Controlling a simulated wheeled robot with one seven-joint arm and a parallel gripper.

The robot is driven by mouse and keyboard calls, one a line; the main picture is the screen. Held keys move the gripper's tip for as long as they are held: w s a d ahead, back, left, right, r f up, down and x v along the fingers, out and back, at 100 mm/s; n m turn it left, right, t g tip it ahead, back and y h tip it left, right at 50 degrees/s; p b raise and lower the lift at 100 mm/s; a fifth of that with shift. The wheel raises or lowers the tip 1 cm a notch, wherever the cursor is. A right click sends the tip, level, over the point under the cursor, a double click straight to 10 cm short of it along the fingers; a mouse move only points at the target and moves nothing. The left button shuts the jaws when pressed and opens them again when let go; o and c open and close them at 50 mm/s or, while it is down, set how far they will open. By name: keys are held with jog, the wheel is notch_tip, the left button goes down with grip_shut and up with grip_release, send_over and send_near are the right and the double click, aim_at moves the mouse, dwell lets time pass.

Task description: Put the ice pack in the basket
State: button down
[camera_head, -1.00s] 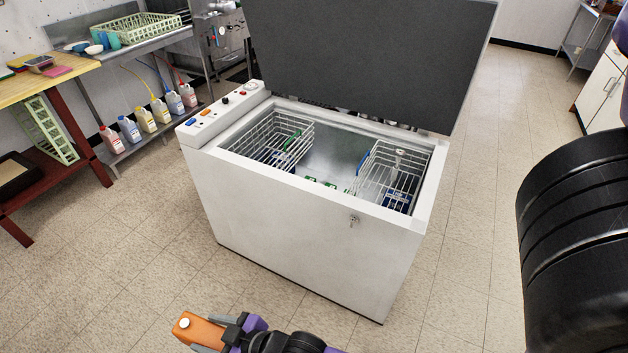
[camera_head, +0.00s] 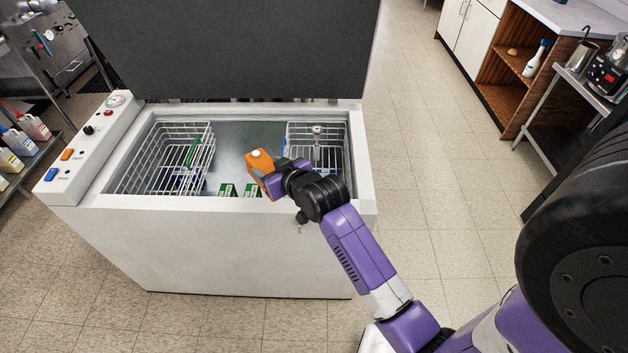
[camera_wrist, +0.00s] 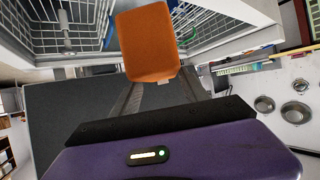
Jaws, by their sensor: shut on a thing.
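The ice pack is an orange block with a white cap (camera_head: 259,160); it also shows in the wrist view (camera_wrist: 150,42). My gripper (camera_head: 272,181) is shut on it and holds it over the open chest freezer (camera_head: 220,245), near the front rim. One white wire basket (camera_head: 150,160) hangs at the freezer's left end and another (camera_head: 335,135) at its right end. The pack appears between them in the head view, closer to the right basket. My gripper and wrist hide part of the right basket. The pack's height above the baskets is hard to judge.
The freezer's dark lid (camera_head: 230,45) stands open behind the opening. Green packs (camera_head: 228,190) lie low in the freezer between the baskets. A control panel (camera_head: 88,145) runs along the left rim. The floor to the right is clear up to a cabinet (camera_head: 475,35).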

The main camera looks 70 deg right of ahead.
jog(key=s+d+r+m+g+h, duration=0.1)
jog(key=s+d+r+m, duration=0.1)
jog(key=s+d+r, duration=0.35)
jog(key=s+d+r+m+g+h, duration=0.1)
jog(key=s+d+r+h, duration=0.1)
jog(key=d, duration=0.6)
notch_tip(320, 180, down, 20)
jog(key=d, duration=0.1)
jog(key=shift+f, duration=0.1)
jog(key=shift+f+b, duration=0.3)
jog(key=shift+f, duration=0.1)
jog(key=shift+f, duration=0.2)
jog(key=c, duration=0.6)
grip_release()
